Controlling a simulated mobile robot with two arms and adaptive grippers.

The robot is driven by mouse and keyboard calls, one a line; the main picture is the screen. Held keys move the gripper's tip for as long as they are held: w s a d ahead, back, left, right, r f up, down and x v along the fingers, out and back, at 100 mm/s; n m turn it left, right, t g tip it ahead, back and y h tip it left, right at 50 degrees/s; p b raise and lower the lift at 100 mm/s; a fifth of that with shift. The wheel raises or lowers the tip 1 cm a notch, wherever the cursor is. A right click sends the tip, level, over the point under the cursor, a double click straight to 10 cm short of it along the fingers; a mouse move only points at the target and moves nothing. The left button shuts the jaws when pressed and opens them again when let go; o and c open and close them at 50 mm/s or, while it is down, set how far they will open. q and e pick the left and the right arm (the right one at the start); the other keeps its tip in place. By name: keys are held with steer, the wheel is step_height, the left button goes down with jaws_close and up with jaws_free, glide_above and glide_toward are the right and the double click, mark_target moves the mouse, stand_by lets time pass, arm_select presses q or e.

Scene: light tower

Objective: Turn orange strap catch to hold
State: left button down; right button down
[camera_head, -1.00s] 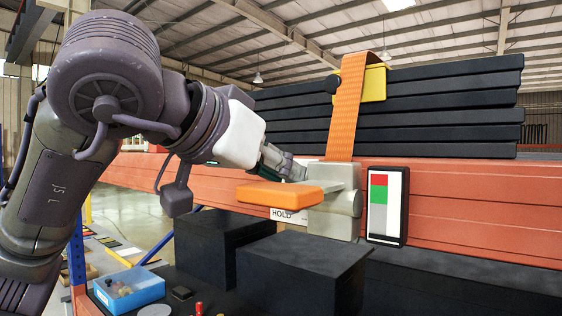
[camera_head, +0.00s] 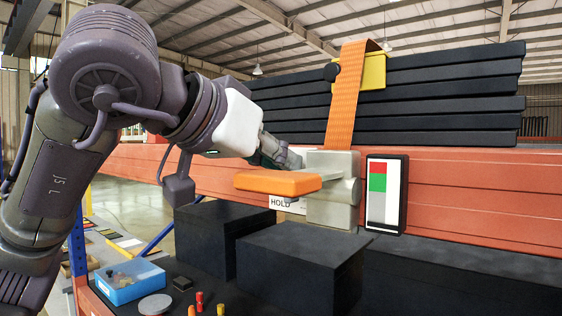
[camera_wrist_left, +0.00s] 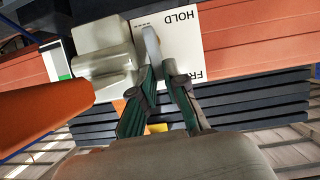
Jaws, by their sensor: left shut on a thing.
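An orange strap (camera_head: 345,100) runs down over the dark stack into a grey strap housing (camera_head: 333,208) on the red beam. An orange handle (camera_head: 278,183) sticks out to the left of the housing; it also shows in the left wrist view (camera_wrist_left: 40,112). The small pale catch lever (camera_wrist_left: 151,46) stands beside the housing, over a white card (camera_wrist_left: 182,42) marked HOLD and partly "FR". My left gripper (camera_head: 288,158) is behind the handle, its fingertips (camera_wrist_left: 160,72) shut on the pale catch lever. Its fingers are mostly hidden in the head view. My right gripper is not in view.
A gauge panel (camera_head: 386,194) with red, green and grey bands is right of the housing. Black boxes (camera_head: 300,265) stand below the handle.

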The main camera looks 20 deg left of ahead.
arm_select(q)
steer(key=w+a+f+n+t+h+b, duration=0.1)
steer(key=a+f+n+h+b, duration=0.3)
steer(key=n+h+b, duration=0.3)
steer(key=shift+w+f+n+b, duration=0.2)
steer(key=shift+f+n+b, duration=0.05)
steer(key=shift+n+b, duration=2.45)
steer(key=shift+n, duration=0.4)
steer(key=c, duration=1.5)
jaws_free()
steer(key=shift+a, duration=0.1)
steer(key=v, duration=1.2)
